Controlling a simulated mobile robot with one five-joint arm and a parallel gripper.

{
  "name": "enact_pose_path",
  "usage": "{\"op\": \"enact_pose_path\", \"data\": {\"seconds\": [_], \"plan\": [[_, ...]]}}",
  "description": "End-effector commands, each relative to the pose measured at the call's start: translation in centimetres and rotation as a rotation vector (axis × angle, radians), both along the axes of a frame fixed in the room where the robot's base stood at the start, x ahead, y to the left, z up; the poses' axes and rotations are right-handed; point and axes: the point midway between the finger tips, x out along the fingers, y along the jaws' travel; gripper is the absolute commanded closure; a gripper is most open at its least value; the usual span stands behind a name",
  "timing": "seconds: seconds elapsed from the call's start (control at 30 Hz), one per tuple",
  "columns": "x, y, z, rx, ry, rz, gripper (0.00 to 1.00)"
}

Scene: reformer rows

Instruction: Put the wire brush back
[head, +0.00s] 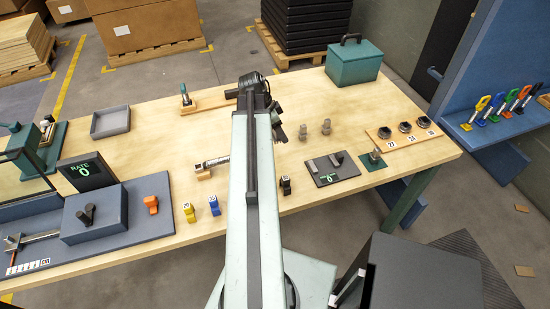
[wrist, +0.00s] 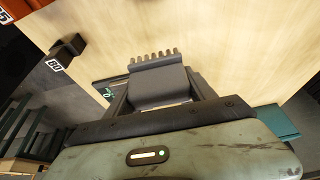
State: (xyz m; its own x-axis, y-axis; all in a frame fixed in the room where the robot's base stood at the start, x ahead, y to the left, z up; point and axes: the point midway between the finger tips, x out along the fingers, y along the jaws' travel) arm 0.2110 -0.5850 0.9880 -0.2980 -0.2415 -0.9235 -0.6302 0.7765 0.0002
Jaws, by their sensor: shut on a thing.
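My gripper (head: 279,130) hangs over the middle of the wooden table, at the far end of my arm. In the wrist view my gripper (wrist: 160,98) is shut on a grey piece with a row of short prongs (wrist: 153,57), which I take for the wire brush. The prongs point away from my wrist, with bare table beyond them. In the head view my arm and gripper mostly hide the held thing.
A teal case (head: 354,62) stands at the back right. Black (head: 285,186), blue (head: 214,206) and yellow (head: 189,212) weights stand along the front. A grey tray (head: 110,122) is back left.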

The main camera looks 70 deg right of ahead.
Motion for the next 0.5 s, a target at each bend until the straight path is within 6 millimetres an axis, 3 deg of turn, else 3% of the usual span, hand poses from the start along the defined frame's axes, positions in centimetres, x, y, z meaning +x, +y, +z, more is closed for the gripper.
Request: {"op": "enact_pose_path", "data": {"seconds": [0.17, 0.4, 0.5], "plan": [[-0.1, -0.2, -1.0, 0.000, 0.000, 0.001, 0.69], [-0.1, -0.1, -6.1, 0.000, 0.000, 0.001, 0.69], [-0.1, -0.1, -6.8, 0.000, 0.000, 0.001, 0.69]]}}
